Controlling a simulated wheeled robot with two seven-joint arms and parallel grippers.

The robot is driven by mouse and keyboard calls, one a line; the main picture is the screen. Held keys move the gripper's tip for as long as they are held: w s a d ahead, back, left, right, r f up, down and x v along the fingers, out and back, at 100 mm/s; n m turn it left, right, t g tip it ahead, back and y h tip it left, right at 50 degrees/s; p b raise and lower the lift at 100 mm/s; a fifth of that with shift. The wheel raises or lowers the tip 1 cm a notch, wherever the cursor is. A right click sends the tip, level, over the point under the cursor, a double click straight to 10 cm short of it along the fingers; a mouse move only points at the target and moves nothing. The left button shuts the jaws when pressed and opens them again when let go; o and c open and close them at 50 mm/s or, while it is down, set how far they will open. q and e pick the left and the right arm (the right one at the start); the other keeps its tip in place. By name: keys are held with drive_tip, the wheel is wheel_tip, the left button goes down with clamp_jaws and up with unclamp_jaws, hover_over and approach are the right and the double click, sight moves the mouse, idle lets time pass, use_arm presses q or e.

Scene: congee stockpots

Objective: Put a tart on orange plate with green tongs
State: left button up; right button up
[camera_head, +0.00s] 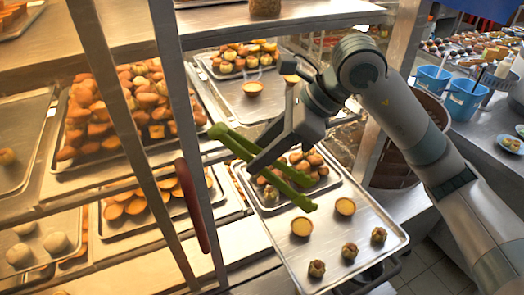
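My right gripper (262,158) comes in from the right and is shut on the green tongs (285,185). The tongs slant down to the right above the front tray, their two arms slightly apart. Nothing shows between their tips. Two yellow tarts, one (300,227) nearer the tips and one (345,206) to its right, sit on the metal front tray (372,248). Another tart (252,89) lies on the tray behind, with one more beside my arm. I see no orange plate. My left gripper is not in view.
Rack posts (185,140) and a dark red upright piece (195,205) stand left of the tongs. Shelves with several pastry trays (150,143) fill the left. Small dark pastries (317,268) share the front tray. Blue buckets (465,98) stand at right.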

sight(260, 174)
drive_tip(key=shift+f, duration=0.1)
drive_tip(key=shift+f+b, duration=0.85)
drive_tip(key=shift+f, duration=2.05)
drive_tip(key=shift+o, duration=0.7)
drive_tip(key=shift+r+p, duration=0.25)
drive_tip(key=shift+p, duration=0.45)
drive_tip(key=p, duration=0.3)
drive_tip(key=shift+s+a+f+g+p, duration=0.1)
drive_tip(key=shift+a+f+g+p, duration=0.05)
drive_tip(key=shift+g+p, duration=0.2)
